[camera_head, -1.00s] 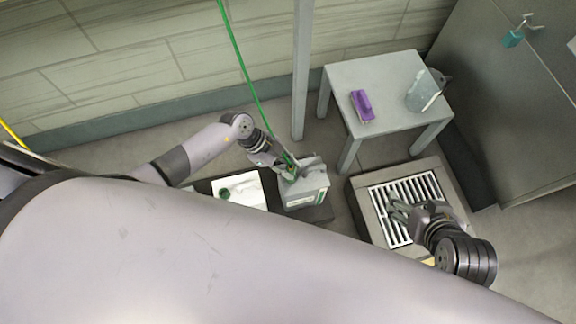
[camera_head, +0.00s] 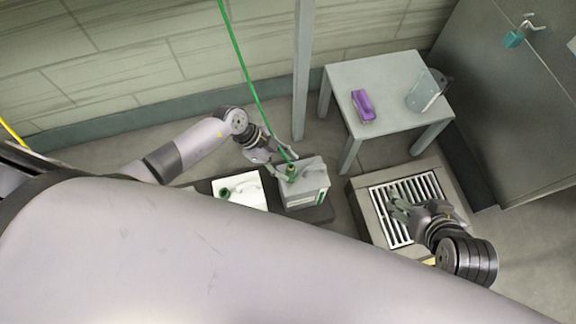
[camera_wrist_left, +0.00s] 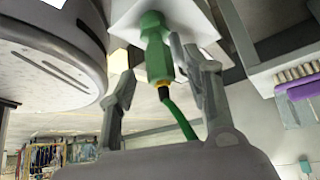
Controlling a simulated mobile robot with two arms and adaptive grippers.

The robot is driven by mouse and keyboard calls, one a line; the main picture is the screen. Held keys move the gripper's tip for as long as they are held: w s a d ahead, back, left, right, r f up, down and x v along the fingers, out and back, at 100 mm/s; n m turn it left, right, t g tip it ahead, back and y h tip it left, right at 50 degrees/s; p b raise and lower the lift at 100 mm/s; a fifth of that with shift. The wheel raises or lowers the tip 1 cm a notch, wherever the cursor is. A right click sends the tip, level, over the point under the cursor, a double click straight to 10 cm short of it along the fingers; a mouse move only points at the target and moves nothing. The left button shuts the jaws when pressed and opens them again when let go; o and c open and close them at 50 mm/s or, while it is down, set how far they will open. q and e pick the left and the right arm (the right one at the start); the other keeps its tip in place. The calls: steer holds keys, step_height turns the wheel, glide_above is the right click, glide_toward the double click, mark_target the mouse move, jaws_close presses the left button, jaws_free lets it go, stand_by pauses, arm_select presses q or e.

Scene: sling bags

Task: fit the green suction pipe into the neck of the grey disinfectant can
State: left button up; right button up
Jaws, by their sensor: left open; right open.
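The grey disinfectant can (camera_head: 308,190) stands upright on a dark base near the middle of the head view. The green suction pipe (camera_head: 247,82) hangs from the top edge down to the can's neck. Its lower end, with a yellow band, appears to sit in the neck; the depth is hidden. In the left wrist view the green fitting (camera_wrist_left: 155,45) meets the pale can, with the pipe (camera_wrist_left: 182,122) trailing from it. My left gripper (camera_head: 277,158) is open, just up-left of the neck, its fingers apart from the fitting. My right gripper (camera_head: 401,207) is open over the floor grate.
A white can (camera_head: 240,188) with a green cap stands left of the grey can. A grey table (camera_head: 385,80) holds a purple brush (camera_head: 362,105) and a clear jug (camera_head: 427,92). A post (camera_head: 302,70) rises behind the can. The grate (camera_head: 428,184) lies right.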

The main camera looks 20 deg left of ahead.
arm_select(q)
steer(key=v, duration=0.9)
steer(key=shift+a+r, duration=0.2)
steer(key=shift+r, duration=0.1)
steer(key=shift+s, duration=0.1)
